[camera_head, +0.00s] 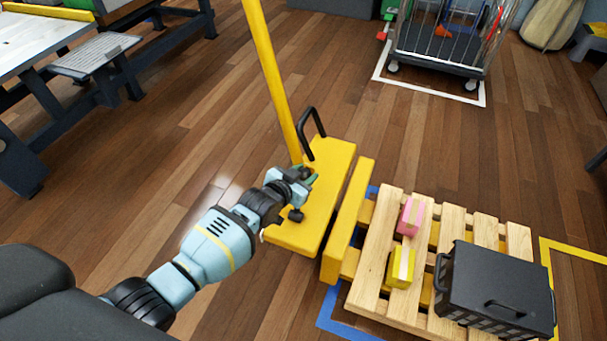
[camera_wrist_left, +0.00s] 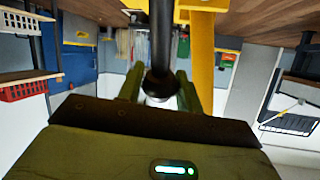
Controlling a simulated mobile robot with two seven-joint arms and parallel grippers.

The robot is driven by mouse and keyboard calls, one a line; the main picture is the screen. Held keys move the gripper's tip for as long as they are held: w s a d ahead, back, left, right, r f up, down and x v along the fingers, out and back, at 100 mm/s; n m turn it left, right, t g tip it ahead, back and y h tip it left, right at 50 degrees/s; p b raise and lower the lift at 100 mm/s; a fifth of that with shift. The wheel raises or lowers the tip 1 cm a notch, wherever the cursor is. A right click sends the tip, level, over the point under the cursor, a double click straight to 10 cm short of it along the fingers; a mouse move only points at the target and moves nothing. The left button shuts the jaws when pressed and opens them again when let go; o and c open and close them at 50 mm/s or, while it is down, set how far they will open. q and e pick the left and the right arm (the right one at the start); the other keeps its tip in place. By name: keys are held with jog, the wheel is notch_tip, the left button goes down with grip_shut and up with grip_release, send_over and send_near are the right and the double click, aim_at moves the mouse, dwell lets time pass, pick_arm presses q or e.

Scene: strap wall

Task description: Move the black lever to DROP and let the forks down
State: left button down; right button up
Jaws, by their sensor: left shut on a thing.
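The yellow pallet jack (camera_head: 322,190) stands mid-view with a tall yellow pole (camera_head: 272,75) and a black loop (camera_head: 311,128) beside it. My left gripper (camera_head: 303,176) is at the jack's body near the foot of the pole. In the left wrist view its fingers (camera_wrist_left: 160,92) are shut on the black lever (camera_wrist_left: 161,45), a dark rod running up between them next to the yellow pole. The forks (camera_head: 427,293) are under the pallet and show only as yellow between its slats. The lever's DROP mark cannot be seen. My right gripper is not in view.
The wooden pallet (camera_head: 369,273) carries a black crate (camera_head: 495,280), a pink box (camera_head: 411,216) and a yellow box (camera_head: 401,267). Blue and yellow floor tape lies around it. A wire cage cart (camera_head: 440,55) stands behind, a bench (camera_head: 98,52) at upper left. Wooden floor is clear between.

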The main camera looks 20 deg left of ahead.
pick_arm(q)
jog(key=c, duration=1)
grip_release()
jog(key=shift+w, duration=0.1)
jog(key=shift+o, duration=0.2)
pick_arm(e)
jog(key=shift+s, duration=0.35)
pick_arm(q)
jog(key=p+v, duration=0.3)
jog(key=v, duration=0.5)
jog(key=shift+p, duration=0.4)
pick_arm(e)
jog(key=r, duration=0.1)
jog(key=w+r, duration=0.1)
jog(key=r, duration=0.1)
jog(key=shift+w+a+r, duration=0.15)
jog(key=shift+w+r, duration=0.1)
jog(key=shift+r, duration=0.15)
